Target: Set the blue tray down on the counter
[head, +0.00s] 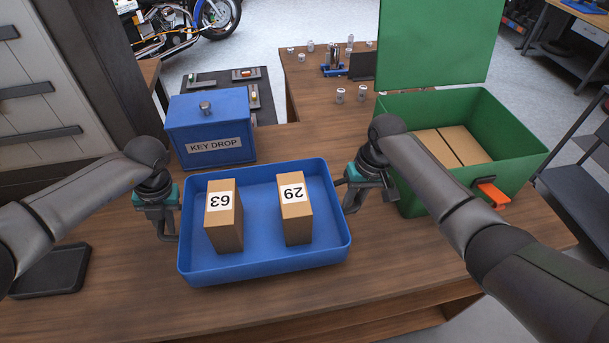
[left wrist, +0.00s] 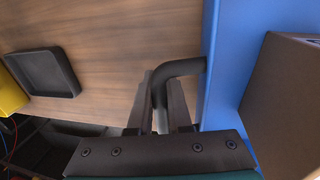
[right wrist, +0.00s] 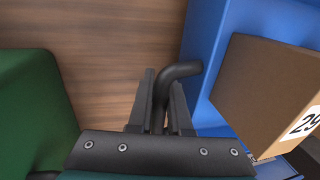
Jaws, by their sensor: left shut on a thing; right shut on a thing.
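The blue tray (head: 265,270) is over the wooden counter (head: 110,290), level, with two brown boxes standing in it. One box (head: 224,232) has a number label on top, and the other box (head: 296,222) is labelled 29. My left gripper (head: 168,226) is shut on the tray's left dark handle, which shows in the left wrist view (left wrist: 180,68). My right gripper (head: 354,200) is shut on the right handle, seen in the right wrist view (right wrist: 178,72). I cannot tell whether the tray's underside touches the counter.
A blue key drop box (head: 210,125) stands just behind the tray. An open green crate (head: 520,150) with brown boxes is at the right, beside my right gripper. A dark shallow tray (head: 50,272) lies at the left. Small metal cans (head: 340,95) stand farther back.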

